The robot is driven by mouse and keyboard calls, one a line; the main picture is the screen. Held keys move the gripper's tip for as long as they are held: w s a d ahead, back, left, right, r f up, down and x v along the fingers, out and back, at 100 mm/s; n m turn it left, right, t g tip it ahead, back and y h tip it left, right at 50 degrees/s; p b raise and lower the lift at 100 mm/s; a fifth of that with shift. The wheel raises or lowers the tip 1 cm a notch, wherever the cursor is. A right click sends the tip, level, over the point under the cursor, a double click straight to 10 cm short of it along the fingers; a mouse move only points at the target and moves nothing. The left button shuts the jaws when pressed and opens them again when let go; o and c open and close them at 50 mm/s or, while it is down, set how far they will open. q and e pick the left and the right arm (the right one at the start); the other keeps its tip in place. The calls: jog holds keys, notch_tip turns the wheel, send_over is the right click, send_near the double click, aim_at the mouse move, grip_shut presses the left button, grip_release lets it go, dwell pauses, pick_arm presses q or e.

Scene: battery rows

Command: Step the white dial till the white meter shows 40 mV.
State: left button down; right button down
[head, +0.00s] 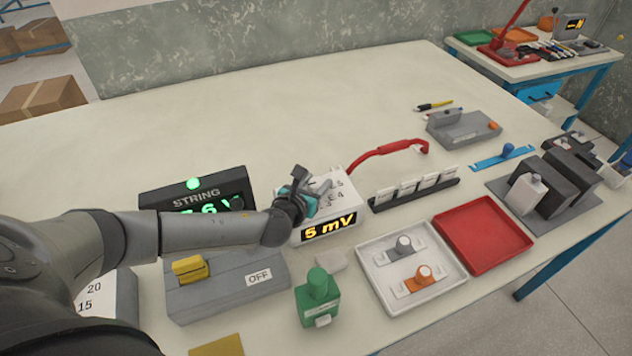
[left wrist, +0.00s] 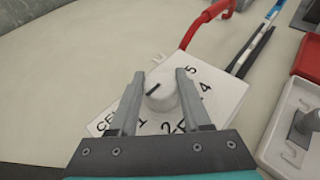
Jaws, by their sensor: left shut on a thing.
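The white meter (head: 350,222) stands on the table, with a lit yellow display (head: 328,229) reading 5 mV. The white dial (left wrist: 161,92) sits on its top face (left wrist: 228,97), which is marked with numbers 1, 2, 4 and 5 and partly covered letters. A black line on the dial slants toward the lower left, on the side of the 1 and the letters. My left gripper (left wrist: 160,100) is shut on the dial, one finger on each side. In the head view my left gripper (head: 304,196) hides the dial. My right gripper is out of view.
A black STRING display box (head: 160,198) stands left of the meter, partly behind my left arm. A red cable (head: 390,147) runs from behind the meter.

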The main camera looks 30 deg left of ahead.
pick_arm(q)
jog(key=shift+d+r+n+y+p, duration=0.1)
jog(key=shift+n+y+p, duration=0.9)
jog(key=shift+y+p, duration=0.1)
jog(key=n+g+y+p, duration=0.1)
jog(key=n+y, duration=0.1)
jog(key=shift+y, duration=0.3)
jog(key=n+g+y, duration=0.1)
jog(key=n+y, duration=0.1)
jog(key=shift+n+g+p, duration=0.3)
jog(key=shift+p, duration=0.1)
jog(key=shift+n+g+y, duration=0.8)
jog(key=shift+n+y, duration=0.3)
jog(key=shift+c, duration=1.8)
grip_release()
